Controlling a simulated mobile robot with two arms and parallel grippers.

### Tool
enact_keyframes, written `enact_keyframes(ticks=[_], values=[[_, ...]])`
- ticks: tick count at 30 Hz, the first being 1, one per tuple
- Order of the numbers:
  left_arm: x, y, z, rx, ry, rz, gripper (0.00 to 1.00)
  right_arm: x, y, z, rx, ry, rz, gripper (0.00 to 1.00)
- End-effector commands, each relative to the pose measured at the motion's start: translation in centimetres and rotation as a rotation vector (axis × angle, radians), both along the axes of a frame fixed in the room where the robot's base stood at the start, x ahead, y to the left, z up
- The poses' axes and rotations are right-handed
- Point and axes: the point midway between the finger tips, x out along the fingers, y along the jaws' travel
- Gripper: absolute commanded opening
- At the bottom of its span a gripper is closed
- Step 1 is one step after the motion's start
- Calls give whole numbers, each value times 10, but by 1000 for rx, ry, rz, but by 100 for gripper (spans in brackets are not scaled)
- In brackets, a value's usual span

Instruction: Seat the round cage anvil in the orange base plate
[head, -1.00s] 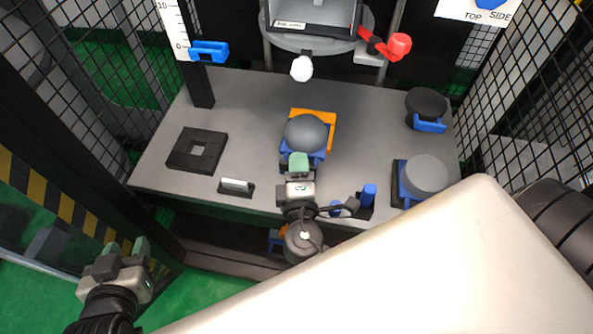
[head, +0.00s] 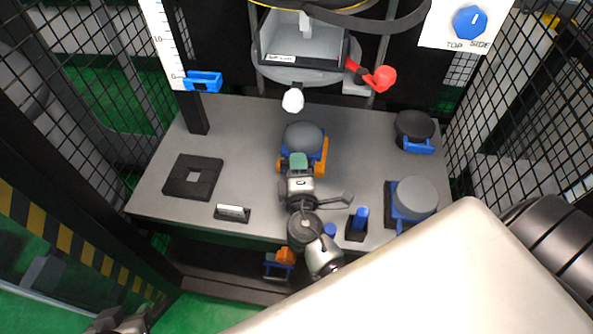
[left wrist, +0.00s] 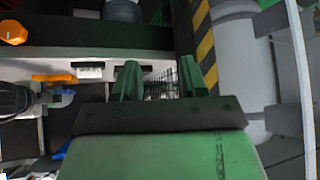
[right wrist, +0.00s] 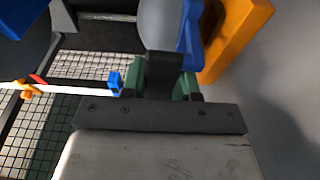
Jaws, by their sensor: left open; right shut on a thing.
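The round cage anvil, a grey dome (head: 304,136) on a blue body, is held over the orange base plate (head: 322,158) in the middle of the table. My right gripper (head: 298,163) is shut on its near side. In the right wrist view a black part (right wrist: 164,72) stands between the fingers, beside the dome (right wrist: 158,22) and blue body. The orange plate (right wrist: 237,35) shows beyond them. The anvil hides much of the plate, and I cannot tell whether they touch. My left gripper (left wrist: 160,80) is open and empty, mostly outside the head view at lower left.
A black square with a hole (head: 192,177) and a small labelled block (head: 232,212) lie left. A grey cylinder (head: 416,197), a dark cylinder (head: 415,124) and a blue post (head: 361,218) stand right. A white ball (head: 293,100) hangs just beyond the anvil.

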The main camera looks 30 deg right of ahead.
Motion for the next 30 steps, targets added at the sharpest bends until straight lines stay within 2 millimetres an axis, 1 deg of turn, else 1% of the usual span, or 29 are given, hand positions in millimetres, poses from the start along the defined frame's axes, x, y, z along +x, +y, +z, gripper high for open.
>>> enact_keyframes(ticks=[1,3,11,21,30], values=[[-3,1,0,4,18,1,43,5,-3,5,-5,-9,-1,0],[2,-1,0,-3,-17,-2,43,4,-3,1,-4,-8,0,0],[21,-8,10,-33,-152,-11,43,4,-3,-4,-5,-8,-1,0],[41,-16,26,-73,-328,-24,43,4,-2,-11,-5,-8,-1,0],[55,-23,43,-109,-480,-34,43,4,-2,-17,-5,-9,-1,0]])
